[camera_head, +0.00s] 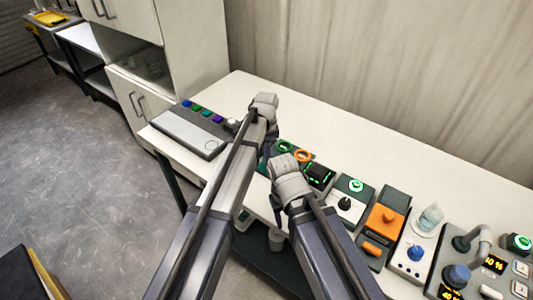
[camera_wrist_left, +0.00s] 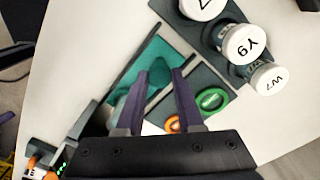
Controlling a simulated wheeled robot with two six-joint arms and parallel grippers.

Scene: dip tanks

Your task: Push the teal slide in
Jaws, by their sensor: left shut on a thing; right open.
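The teal slide (camera_wrist_left: 155,62) shows in the left wrist view as a teal surface in a dark frame. In the head view only a small teal patch (camera_head: 264,158) shows beside my left arm. My left gripper (camera_wrist_left: 160,74) has its two purple fingers over the slide, shut on part of it; the gripped part is mostly hidden. In the head view, my left gripper (camera_head: 270,138) points down at the panel and is largely hidden by its wrist. My right gripper (camera_head: 278,205) is open, lower and nearer the bench's front edge, partly hidden by its arm.
A green ring (camera_wrist_left: 210,99) and an orange ring (camera_wrist_left: 173,124) sit beside the slide. White labelled cups (camera_wrist_left: 244,43) stand in a dark holder. A row of devices, including an orange-topped one (camera_head: 385,220), fills the bench to the right. The back of the bench (camera_head: 330,130) is clear.

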